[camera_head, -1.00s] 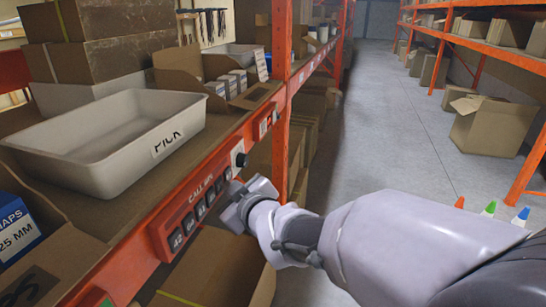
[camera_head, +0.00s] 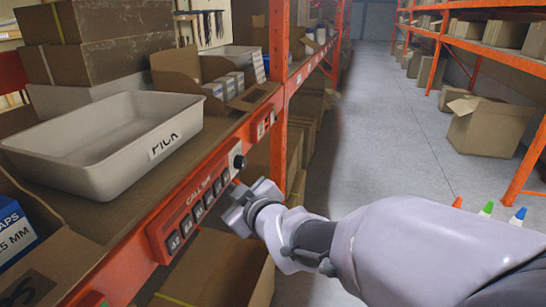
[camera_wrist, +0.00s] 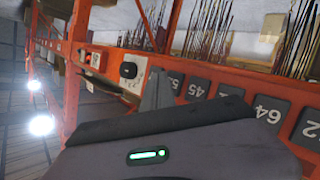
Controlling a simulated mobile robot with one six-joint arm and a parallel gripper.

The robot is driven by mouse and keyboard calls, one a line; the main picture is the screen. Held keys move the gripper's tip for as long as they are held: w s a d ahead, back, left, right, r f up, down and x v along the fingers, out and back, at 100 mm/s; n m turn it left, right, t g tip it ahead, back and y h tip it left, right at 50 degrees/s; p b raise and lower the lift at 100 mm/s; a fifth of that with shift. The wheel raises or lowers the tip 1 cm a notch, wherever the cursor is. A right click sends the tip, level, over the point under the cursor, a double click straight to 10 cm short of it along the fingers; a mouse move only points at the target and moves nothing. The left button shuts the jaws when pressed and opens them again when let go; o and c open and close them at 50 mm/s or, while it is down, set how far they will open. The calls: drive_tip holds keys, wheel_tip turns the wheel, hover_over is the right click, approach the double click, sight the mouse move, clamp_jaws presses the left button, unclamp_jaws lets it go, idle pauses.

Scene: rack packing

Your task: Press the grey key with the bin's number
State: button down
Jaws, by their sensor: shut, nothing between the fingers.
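The red call panel (camera_head: 185,222) is on the shelf's front beam in the head view, with a row of grey keys (camera_head: 186,227). My gripper (camera_head: 232,205) is shut and empty, just in front of the panel's far end. Its finger (camera_wrist: 156,90) covers part of the panel in the wrist view; I cannot tell whether it touches.
A black round knob (camera_head: 239,161) on a pale plate is beyond the panel. An orange upright (camera_head: 279,100) stands past it.

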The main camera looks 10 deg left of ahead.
drive_tip(key=shift+s+d+p, duration=0.2)
drive_tip(key=shift+d+p, duration=0.35)
drive_tip(key=shift+d, duration=1.95)
